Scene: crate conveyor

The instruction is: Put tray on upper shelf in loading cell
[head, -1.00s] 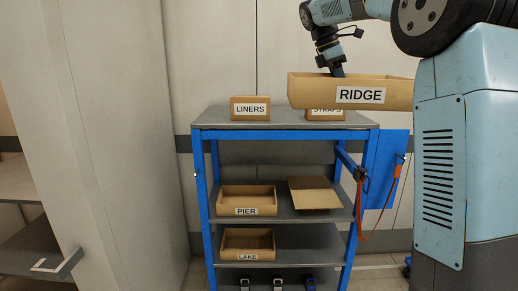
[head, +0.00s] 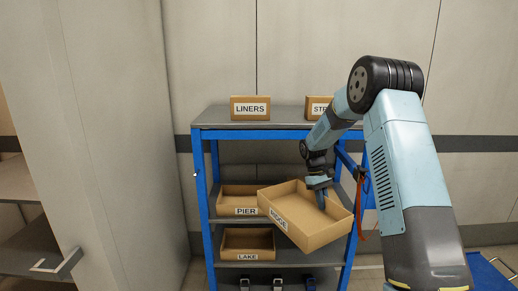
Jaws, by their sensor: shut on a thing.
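The tray labelled RIDGE (head: 318,235) is an open cardboard-brown box, tilted and turned, in front of the right half of the blue rack (head: 203,200). My gripper (head: 322,200) is shut on the tray at its back side; the fingertips are partly hidden. The rack's upper inner shelf (head: 240,220) holds a tray labelled PIER (head: 245,211) at left. The held tray overlaps PIER's right edge in the picture; I cannot tell whether they touch. The right part of that shelf is hidden behind RIDGE.
A tray labelled LAKE (head: 247,256) sits on the shelf below. Boxes labelled LINERS (head: 250,120) and STRAPS (head: 318,113) stand on the rack top (head: 277,115). A red strap (head: 360,205) hangs at the rack's right post. A pale wall panel (head: 100,150) stands left.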

